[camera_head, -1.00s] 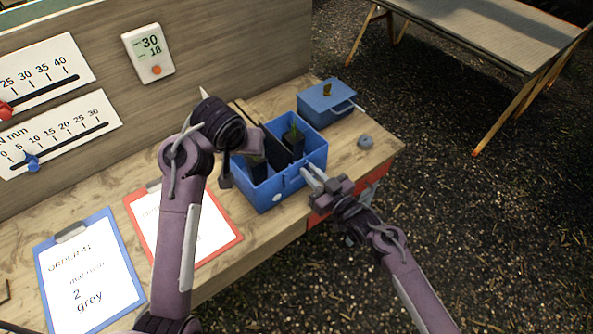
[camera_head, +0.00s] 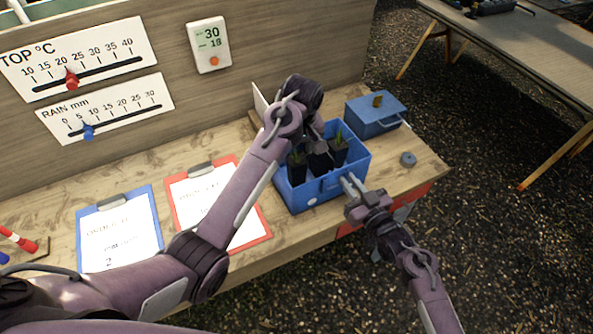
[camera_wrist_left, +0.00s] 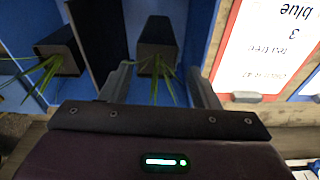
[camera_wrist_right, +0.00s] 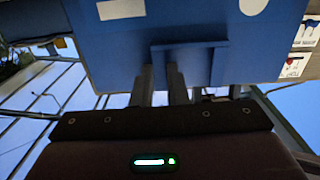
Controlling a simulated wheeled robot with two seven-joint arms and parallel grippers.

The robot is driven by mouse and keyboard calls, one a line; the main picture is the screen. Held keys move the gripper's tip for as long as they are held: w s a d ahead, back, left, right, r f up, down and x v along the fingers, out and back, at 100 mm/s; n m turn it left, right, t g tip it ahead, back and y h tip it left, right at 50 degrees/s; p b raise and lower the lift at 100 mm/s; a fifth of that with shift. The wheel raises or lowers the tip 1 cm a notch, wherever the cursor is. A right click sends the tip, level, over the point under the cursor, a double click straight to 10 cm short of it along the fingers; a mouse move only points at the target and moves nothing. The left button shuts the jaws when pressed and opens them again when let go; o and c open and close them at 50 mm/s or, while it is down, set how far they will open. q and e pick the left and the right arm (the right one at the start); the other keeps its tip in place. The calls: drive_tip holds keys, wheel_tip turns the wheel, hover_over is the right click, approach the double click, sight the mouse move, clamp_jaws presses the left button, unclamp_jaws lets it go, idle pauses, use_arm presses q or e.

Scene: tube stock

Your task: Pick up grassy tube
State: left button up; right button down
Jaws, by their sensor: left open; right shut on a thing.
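Two dark square tubes with thin green leaves stand in the blue crate (camera_head: 325,188), a left one (camera_head: 297,168) and a right one (camera_head: 340,154), with a black divider between them. The other tube (camera_wrist_left: 60,52) is across the divider. My right gripper (camera_head: 350,188) is shut on the crate's front handle (camera_wrist_right: 190,47).
A closed blue box (camera_head: 375,115) and a grey round piece (camera_head: 408,159) are on the bench right of the crate. A red clipboard (camera_head: 265,238) and a blue clipboard (camera_head: 160,245) lie to the left. A wooden panel (camera_head: 280,50) stands behind.

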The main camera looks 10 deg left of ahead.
sight(297, 159)
use_arm(q)
drive_tip(key=shift+w+f, duration=0.2)
drive_tip(key=shift+f, duration=1.25)
drive_tip(key=shift+w+f, duration=0.2)
drive_tip(key=shift+f, duration=1.25)
drive_tip(key=c, duration=0.8)
wheel_tip(297, 159, up, 10)
drive_tip(key=shift+r, duration=0.1)
drive_tip(key=shift+c, duration=0.2)
use_arm(e)
drive_tip(key=c, duration=1.3)
unclamp_jaws()
drive_tip(key=shift+c, duration=0.2)
drive_tip(key=v, duration=1.2)
drive_tip(key=shift+w, duration=0.1)
